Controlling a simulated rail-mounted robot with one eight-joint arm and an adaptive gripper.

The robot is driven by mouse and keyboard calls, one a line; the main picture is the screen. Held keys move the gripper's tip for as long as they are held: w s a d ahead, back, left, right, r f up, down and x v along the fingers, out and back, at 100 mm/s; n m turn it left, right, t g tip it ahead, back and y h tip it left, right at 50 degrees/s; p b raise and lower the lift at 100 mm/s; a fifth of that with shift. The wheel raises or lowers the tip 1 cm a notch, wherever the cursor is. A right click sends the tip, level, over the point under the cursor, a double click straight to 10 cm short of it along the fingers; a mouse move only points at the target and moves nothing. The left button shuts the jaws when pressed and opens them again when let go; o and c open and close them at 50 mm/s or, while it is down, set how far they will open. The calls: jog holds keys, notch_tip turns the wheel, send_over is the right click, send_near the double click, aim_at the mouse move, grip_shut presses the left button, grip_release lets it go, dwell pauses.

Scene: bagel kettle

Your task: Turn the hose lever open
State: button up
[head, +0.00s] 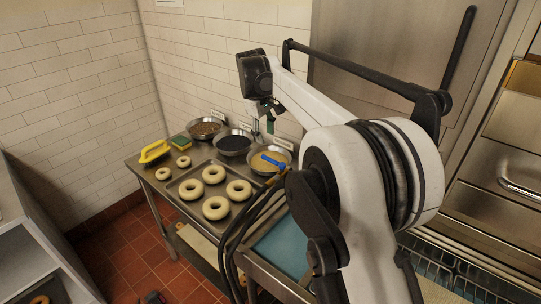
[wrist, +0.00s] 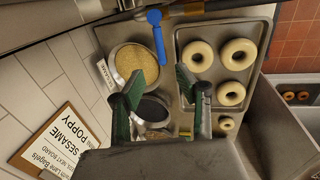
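The blue hose lever (head: 272,161) shows in the head view in front of the tan-filled bowl, beside dark hoses. In the wrist view the lever (wrist: 158,38) is near the top, its round end up and its long handle pointing down between the bowl and the tray. My gripper (head: 269,115) is high above the table, behind the lever in the head view. In the wrist view my gripper (wrist: 160,75) is open, with a clear gap between its green-padded fingers and nothing held. The lever lies beyond the fingertips, apart from them. The valve body is mostly hidden.
A tray (head: 190,208) of bagels is on the steel table. Bowls with tan (wrist: 130,60), dark (head: 234,143) and brown (head: 205,128) toppings line the wall. A yellow brush (head: 154,151) and a sponge (head: 180,142) lie at the far end. A sign (wrist: 52,143) is on the wall.

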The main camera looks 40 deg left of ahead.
aim_at(269, 158)
jog(key=f, duration=0.3)
jog(key=w+f+p, duration=0.1)
jog(key=f, duration=0.3)
jog(key=w+f, duration=0.1)
jog(key=f, duration=0.3)
jog(key=shift+w+p, duration=0.1)
jog(key=shift+p, duration=0.3)
jog(key=shift+c, duration=0.5)
grip_shut()
